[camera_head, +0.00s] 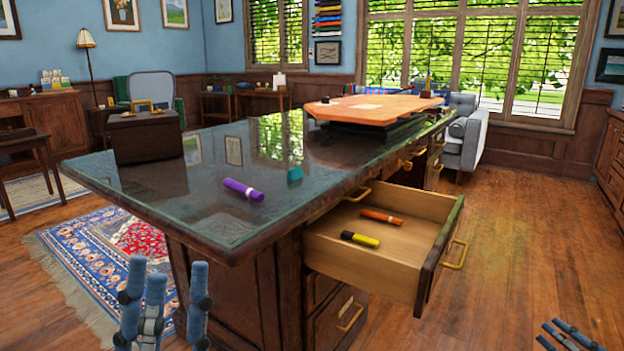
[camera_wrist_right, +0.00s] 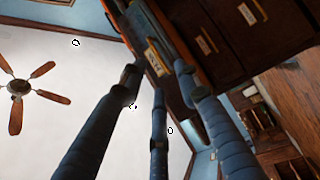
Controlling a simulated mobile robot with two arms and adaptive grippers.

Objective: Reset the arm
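My left gripper (camera_head: 165,290) is at the bottom left of the head view, in front of the desk. Its fingers are apart with nothing between them. My right gripper (camera_head: 570,338) is at the bottom right corner, partly cut off, right of the open drawer (camera_head: 395,290). In the right wrist view its fingers (camera_wrist_right: 160,90) are spread and empty. That view is tilted. A yellow marker (camera_head: 360,239) and an orange marker (camera_head: 381,216) lie in the drawer. A purple marker (camera_head: 243,189) lies on the desk top.
The dark glossy desk (camera_head: 200,215) fills the middle, with its drawer pulled out to the right. The wood floor (camera_head: 530,230) at the right is clear.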

